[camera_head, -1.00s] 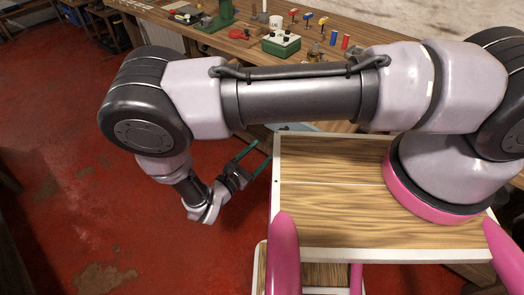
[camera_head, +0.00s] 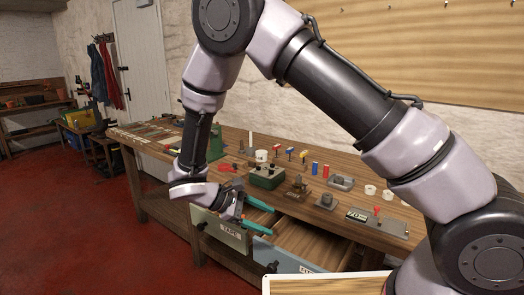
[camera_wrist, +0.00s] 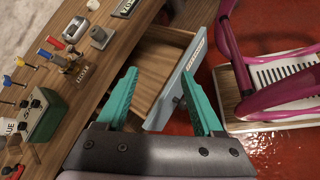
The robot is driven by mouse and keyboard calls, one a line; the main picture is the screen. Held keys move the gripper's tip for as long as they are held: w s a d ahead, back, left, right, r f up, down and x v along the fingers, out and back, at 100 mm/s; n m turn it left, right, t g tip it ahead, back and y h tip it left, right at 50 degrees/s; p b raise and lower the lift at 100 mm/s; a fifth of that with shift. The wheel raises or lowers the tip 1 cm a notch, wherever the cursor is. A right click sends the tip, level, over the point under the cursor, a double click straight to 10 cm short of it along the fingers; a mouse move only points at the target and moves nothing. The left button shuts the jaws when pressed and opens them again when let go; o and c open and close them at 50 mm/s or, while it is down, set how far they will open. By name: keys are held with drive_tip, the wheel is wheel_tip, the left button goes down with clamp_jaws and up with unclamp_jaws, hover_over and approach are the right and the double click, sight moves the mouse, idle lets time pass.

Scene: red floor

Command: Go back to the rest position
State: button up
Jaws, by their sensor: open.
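My gripper (camera_head: 272,221) hangs in front of the workbench (camera_head: 330,211), by the bench's drawers. Its two teal fingers are spread apart with nothing between them. They also show empty in the wrist view (camera_wrist: 160,76). Beyond the fingers in the wrist view is a pulled-out drawer (camera_wrist: 166,92), and the part of its inside that shows is bare wood. In the head view my arm arches up at the elbow and the wrist points down to the right.
A drawer front marked TAPE (camera_head: 228,231) is left of the pulled-out drawer (camera_head: 290,262). The bench top holds a green box (camera_head: 267,175), red and blue cylinders and small fixtures. Red floor (camera_head: 75,225) is clear at left. A door (camera_head: 141,60) stands behind.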

drive_tip(key=w+d+r+m+g+y, duration=0.1)
drive_tip(key=d+r+m+y, duration=0.35)
drive_tip(key=d+r, duration=0.4)
drive_tip(key=w+d+r+m+g+y, duration=0.15)
drive_tip(key=d+r+m+y, duration=0.3)
drive_tip(key=r, duration=0.75)
drive_tip(key=s+d+r+m+t+y, duration=0.2)
drive_tip(key=s+d+r+m+t, duration=0.1)
drive_tip(key=r, duration=0.4)
drive_tip(key=s+d+r+m+t+y, duration=0.1)
drive_tip(key=s+d+r+m+t, duration=0.3)
drive_tip(key=s+d+r+m, duration=0.1)
drive_tip(key=d+r+m, duration=0.1)
drive_tip(key=d+r, duration=0.1)
drive_tip(key=d, duration=0.1)
drive_tip(key=shift+s+d+y, duration=0.15)
drive_tip(key=shift+s+y, duration=0.1)
drive_tip(key=shift+y, duration=0.15)
